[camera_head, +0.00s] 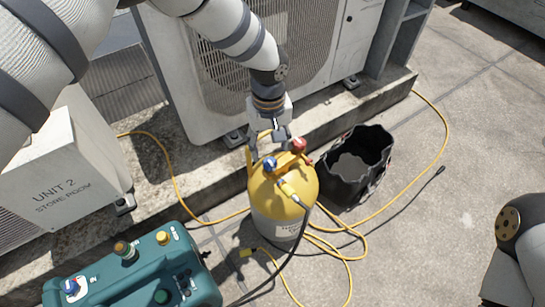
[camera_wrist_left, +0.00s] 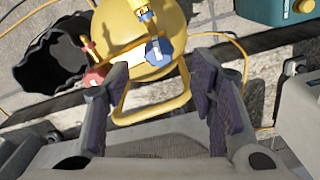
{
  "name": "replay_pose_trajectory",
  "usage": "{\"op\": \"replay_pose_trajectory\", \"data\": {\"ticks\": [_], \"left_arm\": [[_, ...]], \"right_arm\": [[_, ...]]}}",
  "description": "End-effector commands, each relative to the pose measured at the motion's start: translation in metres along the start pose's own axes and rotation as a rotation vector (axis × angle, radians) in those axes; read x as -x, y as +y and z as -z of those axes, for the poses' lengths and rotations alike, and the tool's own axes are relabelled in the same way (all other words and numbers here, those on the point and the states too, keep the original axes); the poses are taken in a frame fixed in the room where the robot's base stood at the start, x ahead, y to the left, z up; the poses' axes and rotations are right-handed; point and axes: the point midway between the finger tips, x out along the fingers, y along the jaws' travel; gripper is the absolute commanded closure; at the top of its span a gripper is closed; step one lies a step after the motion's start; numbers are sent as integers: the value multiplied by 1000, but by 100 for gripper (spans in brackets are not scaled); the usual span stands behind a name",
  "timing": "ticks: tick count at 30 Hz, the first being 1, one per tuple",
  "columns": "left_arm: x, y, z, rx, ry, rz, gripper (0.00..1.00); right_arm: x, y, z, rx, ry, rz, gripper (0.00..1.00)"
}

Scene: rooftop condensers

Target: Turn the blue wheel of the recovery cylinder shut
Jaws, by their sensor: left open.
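The recovery cylinder (camera_head: 283,208) stands upright on the concrete, yellow on top and pale grey below. Its blue wheel (camera_head: 269,164) sits on top, with a red wheel (camera_head: 299,145) to its right. My left gripper (camera_head: 268,143) is open and empty just above and behind the blue wheel. In the left wrist view, the blue wheel (camera_wrist_left: 159,51) lies beyond and between the two open fingers (camera_wrist_left: 158,88), apart from them. The red wheel (camera_wrist_left: 95,76) is close beside the left-hand finger there. The cylinder's yellow handle loop shows between the fingers. My right gripper is out of view.
A black open bucket (camera_head: 356,168) stands right of the cylinder. A teal machine (camera_head: 135,275) with knobs is at front left. Yellow hoses (camera_head: 413,190) and a black hose lie on the concrete. Condenser units (camera_head: 192,85) stand behind on a ledge. Floor at right is mostly clear.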

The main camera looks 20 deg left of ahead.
Motion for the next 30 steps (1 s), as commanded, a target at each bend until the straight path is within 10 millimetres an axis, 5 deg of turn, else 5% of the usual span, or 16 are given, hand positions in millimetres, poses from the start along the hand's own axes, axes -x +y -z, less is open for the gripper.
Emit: {"op": "replay_pose_trajectory", "data": {"ticks": [7,18,25,30], "left_arm": [[-53,0,-1,0,-2,-1,49],[-63,0,0,-1,1,-2,49],[-63,0,0,-1,1,-1,98],[-63,0,0,-5,1,-1,98]], "right_arm": [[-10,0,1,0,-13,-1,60],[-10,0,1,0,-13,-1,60],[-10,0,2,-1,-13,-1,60],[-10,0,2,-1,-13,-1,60]]}}
